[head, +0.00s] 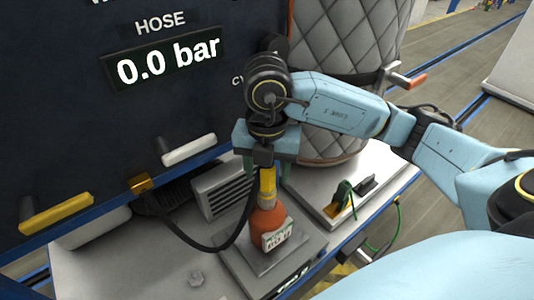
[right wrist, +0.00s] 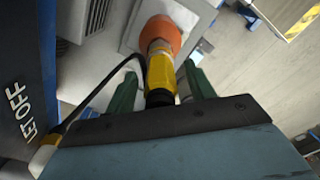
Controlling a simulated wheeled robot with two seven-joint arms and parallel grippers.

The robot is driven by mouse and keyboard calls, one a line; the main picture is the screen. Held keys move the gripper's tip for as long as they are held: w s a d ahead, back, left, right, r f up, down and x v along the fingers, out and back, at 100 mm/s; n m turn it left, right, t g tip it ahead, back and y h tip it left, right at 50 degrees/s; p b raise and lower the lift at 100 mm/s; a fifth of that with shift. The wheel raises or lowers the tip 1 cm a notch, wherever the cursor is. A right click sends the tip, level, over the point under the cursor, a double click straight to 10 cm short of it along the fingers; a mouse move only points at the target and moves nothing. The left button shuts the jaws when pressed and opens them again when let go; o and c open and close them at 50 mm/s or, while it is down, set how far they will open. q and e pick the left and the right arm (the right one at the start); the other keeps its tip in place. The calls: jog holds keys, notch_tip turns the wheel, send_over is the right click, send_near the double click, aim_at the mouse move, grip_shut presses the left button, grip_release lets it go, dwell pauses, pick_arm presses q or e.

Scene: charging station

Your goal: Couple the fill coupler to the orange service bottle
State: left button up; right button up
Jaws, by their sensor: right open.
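The orange service bottle (head: 268,226) stands upright on a square plate on the bench and carries a white label. The yellow fill coupler (head: 267,186) sits in line on the bottle's neck, with a black hose (head: 216,247) running from it to the left. In the right wrist view the coupler (right wrist: 160,72) meets the top of the bottle (right wrist: 162,36); whether it is locked cannot be told. My right gripper (head: 267,172) is above the bottle, its green fingers open on either side of the coupler. The fingers (right wrist: 160,88) look apart from it. My left gripper is out of view.
The dark panel's display (head: 165,58) reads 0.0 bar for HOSE. A white handle (head: 189,150) and a yellow handle (head: 56,214) stick out from the panel. A quilted tank (head: 345,60) stands behind my right arm. A green clamp-like item (head: 343,197) lies right of the bottle.

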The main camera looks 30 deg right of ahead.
notch_tip(320, 180, up, 13)
jog(key=shift+r+p, duration=0.1)
jog(key=shift+p, duration=0.65)
